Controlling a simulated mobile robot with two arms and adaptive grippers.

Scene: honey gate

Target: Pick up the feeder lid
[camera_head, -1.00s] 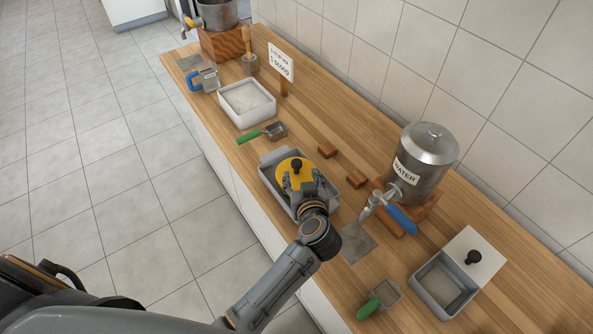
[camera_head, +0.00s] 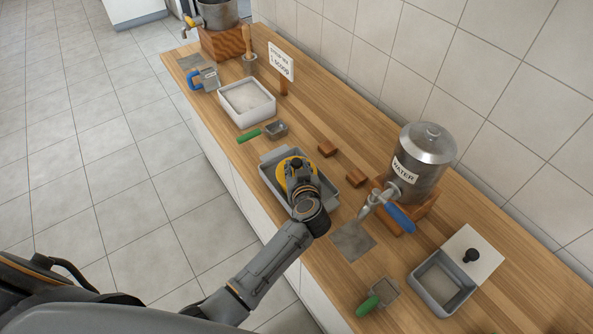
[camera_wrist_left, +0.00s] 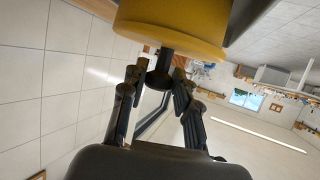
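The feeder lid (camera_head: 283,177) is yellow and round with a black knob. It lies over the grey feeder tray (camera_head: 272,188) on the wooden counter, partly hidden by my left gripper (camera_head: 297,168). In the left wrist view the lid (camera_wrist_left: 170,28) fills the top. Its black knob (camera_wrist_left: 158,80) sits between the two fingers of my left gripper (camera_wrist_left: 160,78). The fingers lean in close against both sides of the knob and appear shut on it. No lift of the lid is visible. My right gripper is not in view.
Two small wooden blocks (camera_head: 327,149) lie behind the feeder. A steel water tank (camera_head: 425,160) with a blue-handled tap (camera_head: 400,217) stands to its right. A green-handled scoop (camera_head: 276,129) and white tray (camera_head: 247,118) lie to its left.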

